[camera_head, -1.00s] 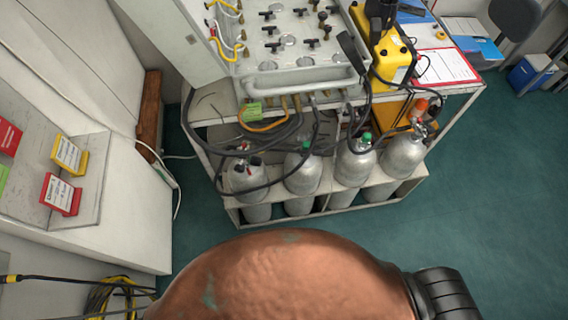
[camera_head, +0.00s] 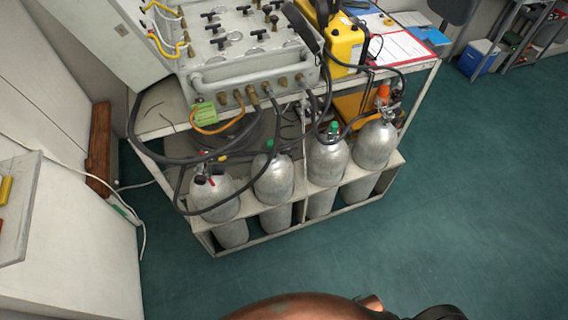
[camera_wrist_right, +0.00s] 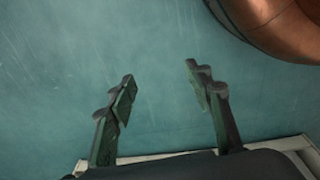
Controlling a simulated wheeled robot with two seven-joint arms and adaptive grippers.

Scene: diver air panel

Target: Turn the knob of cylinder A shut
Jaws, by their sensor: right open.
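Several silver gas cylinders stand in a row in the rack below the air panel in the head view. The leftmost cylinder (camera_head: 213,192) has a valve with black and red parts at its top. The second cylinder (camera_head: 273,178) and the third cylinder (camera_head: 327,160) have green tops, and the rightmost cylinder (camera_head: 375,146) has an orange knob (camera_head: 383,92). I cannot read which one is A. My right gripper (camera_wrist_right: 160,92) shows only in the right wrist view, open and empty above the green floor. My left gripper is not in view.
The air panel (camera_head: 240,62) sits on the rack above the cylinders, with dark hoses hanging in front of them. A rounded copper object (camera_head: 300,308) is at the bottom.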

